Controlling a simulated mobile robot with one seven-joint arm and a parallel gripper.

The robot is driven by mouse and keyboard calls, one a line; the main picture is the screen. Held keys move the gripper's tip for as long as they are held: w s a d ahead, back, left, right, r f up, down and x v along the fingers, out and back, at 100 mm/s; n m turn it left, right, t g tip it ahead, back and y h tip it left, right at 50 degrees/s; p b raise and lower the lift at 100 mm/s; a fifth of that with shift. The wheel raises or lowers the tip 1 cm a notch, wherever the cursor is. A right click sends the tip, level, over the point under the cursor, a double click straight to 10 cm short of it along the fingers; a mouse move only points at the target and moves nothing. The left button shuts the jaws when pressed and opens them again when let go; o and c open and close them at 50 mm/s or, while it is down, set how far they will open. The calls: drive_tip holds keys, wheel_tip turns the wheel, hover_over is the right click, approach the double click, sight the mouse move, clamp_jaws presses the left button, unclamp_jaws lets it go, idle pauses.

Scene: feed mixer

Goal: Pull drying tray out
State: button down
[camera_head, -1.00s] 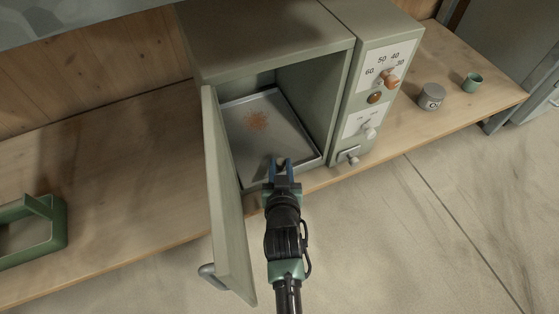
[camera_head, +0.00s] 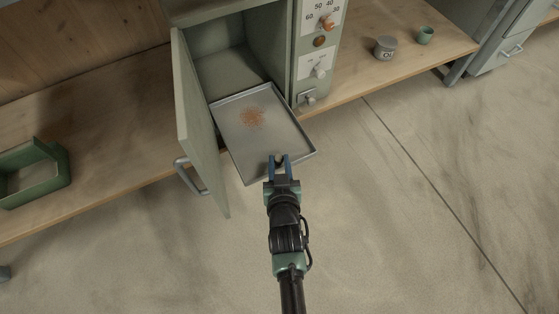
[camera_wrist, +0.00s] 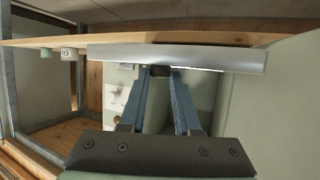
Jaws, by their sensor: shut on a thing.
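The drying tray (camera_head: 262,140) is a flat grey metal tray with a low rim and a patch of orange-brown grains in its middle. It sticks well out of the open grey-green oven cabinet (camera_head: 225,50), with its back edge still near the opening. My gripper (camera_head: 279,160) is shut on the tray's front edge. In the wrist view the tray (camera_wrist: 180,57) is a thin bar across the top, with the blue fingers (camera_wrist: 161,72) closed at its middle. The cabinet door (camera_head: 198,120) stands open at the left.
A control panel (camera_head: 318,45) with knobs is right of the opening. A grey tin (camera_head: 385,48) and a green cup (camera_head: 426,35) stand on the wooden bench at the right. A green open box (camera_head: 35,175) is at the left. The floor in front is clear.

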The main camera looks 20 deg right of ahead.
idle(0.3)
drive_tip(key=c, duration=0.6)
unclamp_jaws()
drive_tip(key=shift+p+v, duration=3.55)
drive_tip(key=shift+v, duration=2.95)
